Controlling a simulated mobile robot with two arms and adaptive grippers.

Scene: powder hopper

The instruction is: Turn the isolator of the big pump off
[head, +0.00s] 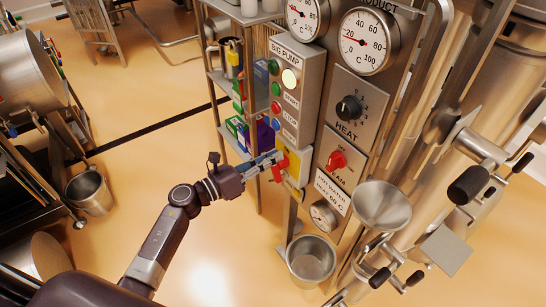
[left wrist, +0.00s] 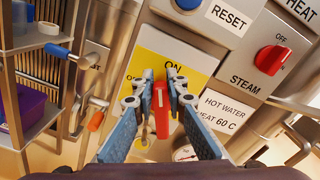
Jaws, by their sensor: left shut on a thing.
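The big pump's isolator is a red handle (head: 282,165) on a yellow plate (head: 294,178), low on the grey BIG PUMP panel (head: 284,88). In the left wrist view the red handle (left wrist: 161,112) stands nearly upright in the picture, below the word ON on the yellow plate (left wrist: 193,75). My left gripper (head: 272,163) reaches in from the left. Its blue-grey fingers (left wrist: 161,88) are shut on the handle, one on each side. The lower part of the plate is partly hidden by the fingers. My right gripper is not in view.
A red steam knob (head: 336,160) and black heat knob (head: 349,108) are on the panel to the right. A metal funnel (head: 381,206) and bucket (head: 310,260) are below. A rack with boxes (head: 237,128) stands close on the left.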

